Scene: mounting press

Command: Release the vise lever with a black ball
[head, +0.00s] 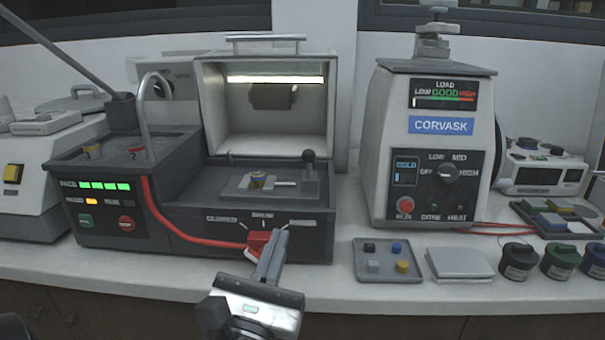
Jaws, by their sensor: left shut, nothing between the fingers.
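The vise lever's black ball (308,156) stands upright on its short stem at the right side of the vise (270,187), inside the cutting machine's open chamber. A small round sample (258,180) sits in the vise. My left gripper (273,246) comes up from the bottom middle, in front of the machine. It is shut and empty, below and to the left of the ball and apart from it. Its tips are beside a red part (258,241) on the machine's front panel; I cannot tell if they touch it. My right gripper is not in view.
The chamber's hood (265,52) is raised. A red hose (170,225) runs across the machine's front left. The mounting press (433,150) stands to the right. A grey tray (361,278) with small blocks lies before it, beside pale sheets (459,263) and several jars (519,261).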

